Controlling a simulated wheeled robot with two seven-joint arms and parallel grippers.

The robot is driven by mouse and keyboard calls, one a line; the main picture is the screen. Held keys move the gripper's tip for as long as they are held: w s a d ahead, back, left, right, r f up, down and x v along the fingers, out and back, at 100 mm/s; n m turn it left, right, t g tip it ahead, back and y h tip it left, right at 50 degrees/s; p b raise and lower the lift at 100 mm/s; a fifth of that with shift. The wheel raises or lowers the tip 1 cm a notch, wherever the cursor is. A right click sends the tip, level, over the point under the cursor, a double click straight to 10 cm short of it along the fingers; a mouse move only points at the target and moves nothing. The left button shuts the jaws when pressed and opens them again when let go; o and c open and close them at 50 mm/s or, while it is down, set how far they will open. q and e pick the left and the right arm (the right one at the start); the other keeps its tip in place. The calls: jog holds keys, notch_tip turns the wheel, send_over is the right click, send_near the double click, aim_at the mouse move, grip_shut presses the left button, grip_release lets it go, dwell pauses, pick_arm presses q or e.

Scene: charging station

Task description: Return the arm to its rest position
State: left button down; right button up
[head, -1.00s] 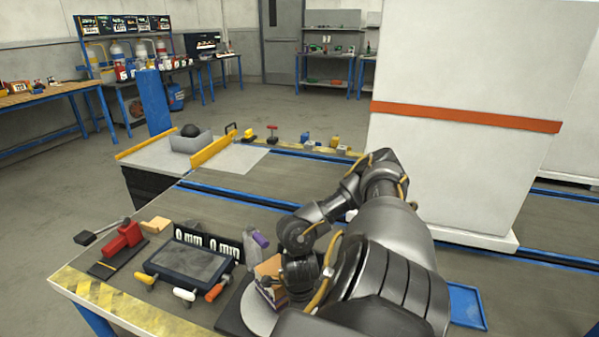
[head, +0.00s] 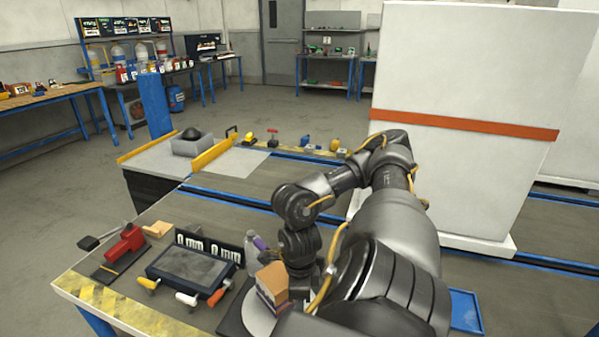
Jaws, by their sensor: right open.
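My right arm comes in from the bottom right, bends at a raised elbow and hangs down to my right gripper (head: 298,298). This gripper is open and points down, just right of a small box with an orange-tan top and purple side (head: 271,284). The fingertips are partly hidden, and I cannot tell whether they touch the box. The box stands on a round grey plate (head: 256,318) on a dark base. My left gripper is not in view.
Left of the plate are a tablet-like screen (head: 190,268), a red clamp-like tool (head: 125,243) and several coloured-handled tools. A tall white cabinet with an orange stripe (head: 462,125) stands right of my arm. A blue tray (head: 466,310) lies at bottom right.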

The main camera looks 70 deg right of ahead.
jog(key=shift+f, duration=0.5)
notch_tip(320, 180, down, 10)
jog(key=shift+r+b, duration=0.1)
jog(key=shift+b, duration=1.15)
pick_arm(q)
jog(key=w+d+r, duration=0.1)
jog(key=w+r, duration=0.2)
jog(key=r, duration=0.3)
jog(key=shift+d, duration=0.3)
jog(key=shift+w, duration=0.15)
pick_arm(e)
jog(key=shift+r, duration=0.1)
